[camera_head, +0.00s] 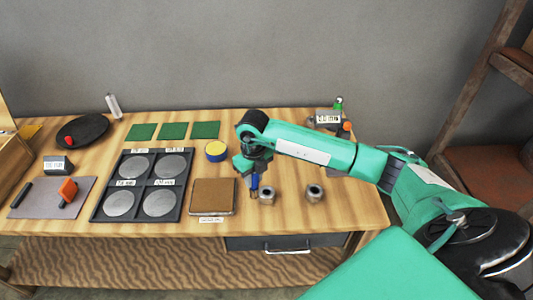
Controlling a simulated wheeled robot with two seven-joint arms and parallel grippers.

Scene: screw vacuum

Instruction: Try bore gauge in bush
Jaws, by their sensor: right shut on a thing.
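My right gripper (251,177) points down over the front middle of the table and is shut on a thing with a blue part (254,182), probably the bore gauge. Its lower end is by a metal bush (267,196); I cannot tell whether it touches the bush or is in its bore. A second metal bush (314,192) stands apart to the right, with a dark bore facing up. My left gripper is not in view.
A brown pad (212,196) lies left of the gripper, beside a dark tray (126,182) with round grey discs. A yellow-rimmed blue tin (216,151) and green squares (173,131) lie behind. A labelled stand (327,119) is at the back right. The table's front right is clear.

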